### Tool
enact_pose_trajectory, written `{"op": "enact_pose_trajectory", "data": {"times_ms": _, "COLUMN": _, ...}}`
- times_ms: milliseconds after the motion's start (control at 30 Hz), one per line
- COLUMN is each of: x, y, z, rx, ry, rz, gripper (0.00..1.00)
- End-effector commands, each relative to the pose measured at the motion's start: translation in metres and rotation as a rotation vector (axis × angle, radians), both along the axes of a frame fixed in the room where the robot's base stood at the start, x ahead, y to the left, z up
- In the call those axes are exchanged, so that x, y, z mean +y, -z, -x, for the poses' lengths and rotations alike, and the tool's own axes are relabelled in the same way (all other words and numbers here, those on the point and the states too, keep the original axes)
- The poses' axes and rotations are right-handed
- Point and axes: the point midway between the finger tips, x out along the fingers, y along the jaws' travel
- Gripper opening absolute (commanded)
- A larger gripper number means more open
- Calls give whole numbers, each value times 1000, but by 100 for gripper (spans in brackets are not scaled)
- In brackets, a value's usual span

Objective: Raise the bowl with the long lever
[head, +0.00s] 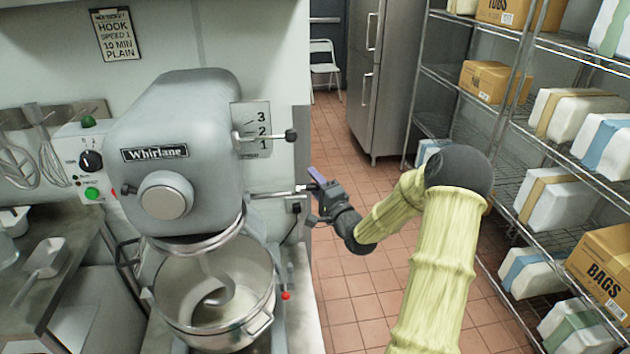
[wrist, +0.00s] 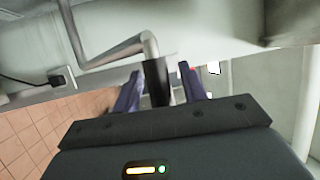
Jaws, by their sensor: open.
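The steel bowl (head: 255,278) sits under the grey mixer (head: 190,120), with the dough hook (head: 213,292) reaching into it and pale contents low inside. The long lever (head: 270,193) is a metal rod coming out of the mixer's right side, below the head. In the wrist view it is a bent bar ending in a black grip (wrist: 157,82). My gripper (head: 313,196) is at the lever's outer end. In the wrist view my gripper (wrist: 160,84) has its purple fingers apart, one on each side of the black grip. I cannot tell whether either finger touches it.
A shorter speed lever (head: 265,137) with a black knob sticks out higher up, beside the 1-2-3 plate. A red knob (head: 285,296) is low beside the bowl. A wire shelf rack (head: 515,130) stands at the right. Tiled floor (head: 345,285) is open between.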

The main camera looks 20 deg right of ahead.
Motion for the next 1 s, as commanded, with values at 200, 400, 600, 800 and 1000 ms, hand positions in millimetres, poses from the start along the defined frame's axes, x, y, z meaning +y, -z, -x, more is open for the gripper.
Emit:
{"op": "enact_pose_trajectory", "data": {"times_ms": 200, "x": 0, "y": 0, "z": -1, "rx": 0, "ry": 0, "rz": 0, "gripper": 42}}
{"op": "enact_pose_trajectory", "data": {"times_ms": 400, "x": 0, "y": 0, "z": -1, "rx": 0, "ry": 0, "rz": 0, "gripper": 13}}
{"op": "enact_pose_trajectory", "data": {"times_ms": 600, "x": 0, "y": 0, "z": -1, "rx": 0, "ry": 0, "rz": 0, "gripper": 0}}
{"op": "enact_pose_trajectory", "data": {"times_ms": 800, "x": 0, "y": 3, "z": -2, "rx": -5, "ry": 0, "rz": 1, "gripper": 0}}
{"op": "enact_pose_trajectory", "data": {"times_ms": 1000, "x": 6, "y": 11, "z": -7, "rx": -28, "ry": -7, "rz": 7, "gripper": 0}}
